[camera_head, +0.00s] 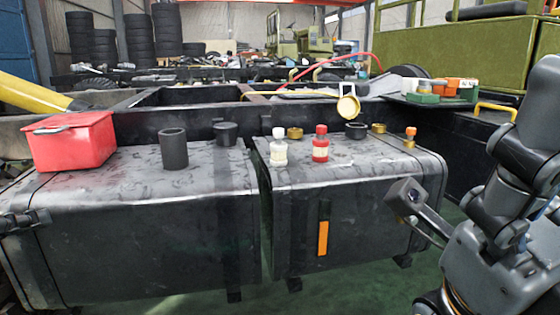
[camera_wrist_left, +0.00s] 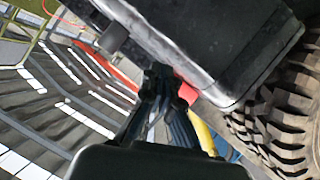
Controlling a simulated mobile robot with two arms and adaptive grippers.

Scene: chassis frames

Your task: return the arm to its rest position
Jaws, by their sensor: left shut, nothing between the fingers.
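My left gripper (camera_head: 36,218) shows small at the left edge of the head view, beside the left end of the dark tank (camera_head: 150,250) and below the red box (camera_head: 75,143). In the left wrist view, my left gripper (camera_wrist_left: 160,85) has its fingers together, with nothing between them. The dark tank end (camera_wrist_left: 225,45) is close behind it, but I cannot tell whether they touch. My right arm (camera_head: 490,240) stands folded at the right of the head view. Its gripper is not clearly seen.
On the tanks stand a black cup (camera_head: 173,148), a white bottle (camera_head: 279,147), a red bottle (camera_head: 320,143) and small caps. A tray (camera_head: 425,98) with coloured items lies at the back right. A big tyre (camera_wrist_left: 275,125) is at the right in the wrist view.

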